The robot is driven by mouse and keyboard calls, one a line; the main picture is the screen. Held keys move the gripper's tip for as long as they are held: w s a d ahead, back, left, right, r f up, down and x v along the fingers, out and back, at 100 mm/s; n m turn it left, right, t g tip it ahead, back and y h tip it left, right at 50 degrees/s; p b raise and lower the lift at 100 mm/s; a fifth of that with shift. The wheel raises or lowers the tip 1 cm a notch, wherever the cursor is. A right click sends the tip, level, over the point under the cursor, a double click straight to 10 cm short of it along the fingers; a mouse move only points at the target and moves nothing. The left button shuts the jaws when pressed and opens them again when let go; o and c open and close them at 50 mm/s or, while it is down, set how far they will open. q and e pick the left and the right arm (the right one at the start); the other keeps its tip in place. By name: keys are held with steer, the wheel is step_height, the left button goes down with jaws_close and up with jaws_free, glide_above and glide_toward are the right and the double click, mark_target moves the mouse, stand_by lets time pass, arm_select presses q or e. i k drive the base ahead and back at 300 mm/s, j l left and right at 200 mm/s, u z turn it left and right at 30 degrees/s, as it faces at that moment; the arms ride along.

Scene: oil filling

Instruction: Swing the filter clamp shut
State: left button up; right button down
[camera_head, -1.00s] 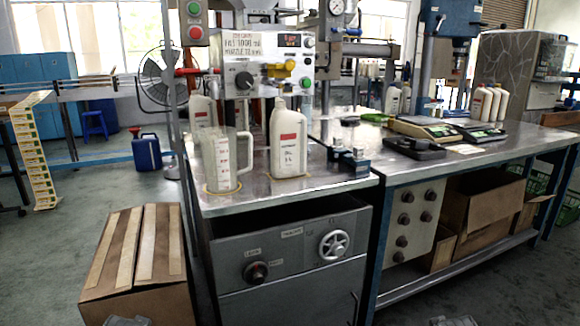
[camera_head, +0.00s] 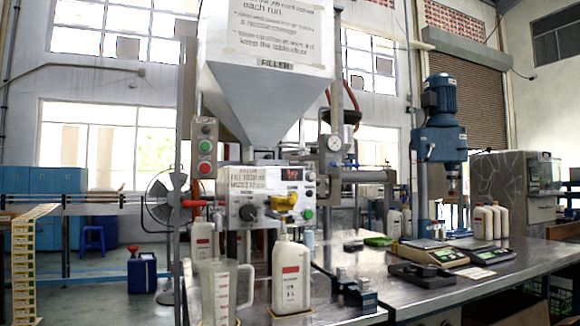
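I cannot tell for sure which part is the filter clamp. The filling machine has a large grey hopper (camera_head: 262,95) that narrows to a pipe above a control box (camera_head: 250,207). The box carries a yellow valve handle (camera_head: 284,201), and a red-ended lever (camera_head: 200,203) sticks out at its left. A dark blue clamp-like fixture (camera_head: 356,292) sits on the metal table right of the white oil bottle (camera_head: 291,275). Neither of my grippers shows in this view.
A clear measuring jug (camera_head: 216,292) stands left of the bottle near the table's front. A button post (camera_head: 205,150) rises behind it. Scales (camera_head: 432,254) and a black tray-like item (camera_head: 421,275) lie on the right bench (camera_head: 470,292). A fan (camera_head: 165,203) stands behind on the left.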

mark_target(312, 150)
steer(key=i+l+u, duration=0.1)
steer(key=u, duration=0.25)
steer(key=l+u, duration=0.35)
steer(key=i+l+u, duration=0.1)
steer(key=u, duration=0.25)
steer(key=l+u, duration=0.45)
steer(key=l, duration=0.65)
steer(key=l+u, duration=0.2)
steer(key=l, duration=1.5)
steer(key=k+l, duration=0.15)
steer(key=l, duration=1.05)
steer(key=k+l+z, duration=0.1)
steer(key=k+z, duration=0.3)
steer(key=k+l+z, duration=0.25)
steer(key=z, duration=0.2)
steer(key=k, duration=0.05)
